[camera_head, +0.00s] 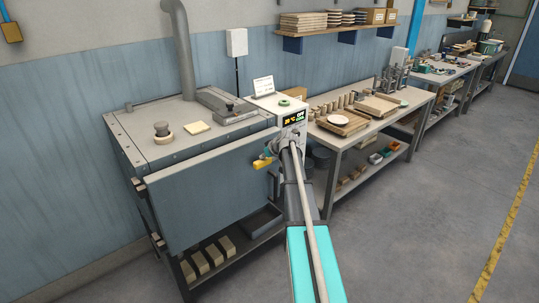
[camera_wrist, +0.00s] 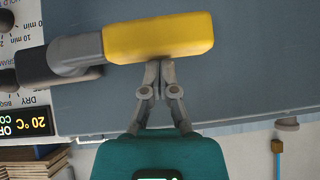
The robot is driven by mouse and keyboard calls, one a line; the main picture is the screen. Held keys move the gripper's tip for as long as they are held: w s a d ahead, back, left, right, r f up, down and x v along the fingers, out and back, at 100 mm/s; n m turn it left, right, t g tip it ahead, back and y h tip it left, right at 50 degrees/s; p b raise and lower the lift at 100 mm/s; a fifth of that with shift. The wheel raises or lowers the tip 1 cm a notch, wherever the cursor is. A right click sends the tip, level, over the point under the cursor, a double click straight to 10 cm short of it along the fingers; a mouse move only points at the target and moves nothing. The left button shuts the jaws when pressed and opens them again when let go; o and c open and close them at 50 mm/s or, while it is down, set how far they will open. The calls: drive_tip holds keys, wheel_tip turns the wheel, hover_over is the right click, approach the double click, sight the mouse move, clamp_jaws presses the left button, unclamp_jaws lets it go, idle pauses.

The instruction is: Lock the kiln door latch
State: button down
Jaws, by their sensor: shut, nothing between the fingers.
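The kiln (camera_head: 190,135) stands at left with its grey-blue door (camera_head: 215,190) closed against the front, as far as I can tell. The latch has a yellow grip (camera_head: 262,163) at the door's right edge, below the control panel. In the wrist view, which looks upside down, the yellow grip (camera_wrist: 158,37) extends sideways from a dark grey lever (camera_wrist: 70,58). My gripper (camera_wrist: 158,65) is shut and empty, its fingertips at the grip's edge; I cannot tell whether they touch it. In the head view my arm mostly hides my gripper.
The control panel display (camera_head: 293,118) reads 20 °C and OFF. A worktable (camera_head: 345,137) with pottery stands to the right. The floor (camera_head: 430,220) in front is clear.

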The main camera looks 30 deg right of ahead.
drive_tip(key=shift+s+r, duration=0.1)
drive_tip(key=shift+r, duration=0.05)
wheel_tip(320, 180, up, 4)
drive_tip(key=p, duration=0.4)
drive_tip(key=shift+r+p, duration=0.1)
drive_tip(key=shift+p, duration=0.2)
drive_tip(key=p+v, duration=0.6)
drive_tip(key=v, duration=0.3)
drive_tip(key=shift+s+a+p, duration=0.3)
drive_tip(key=shift+r, duration=0.1)
drive_tip(key=s+a+f+g+b, duration=0.2)
drive_tip(key=s+a, duration=0.6)
drive_tip(key=a, duration=0.4)
drive_tip(key=s+a+f+m+g+h+b, duration=0.1)
drive_tip(key=s+a+f+g, duration=0.3)
drive_tip(key=s+a, duration=0.5)
drive_tip(key=s+a+f+g+h+b, duration=0.1)
drive_tip(key=s+a+f, duration=0.5)
drive_tip(key=a, duration=0.8)
drive_tip(key=s+g+b, duration=0.1)
drive_tip(key=s+b, duration=0.1)
drive_tip(key=shift+s+a+g+b, duration=0.3)
drive_tip(key=shift+a+g+b, duration=0.1)
drive_tip(key=shift+f, duration=0.1)
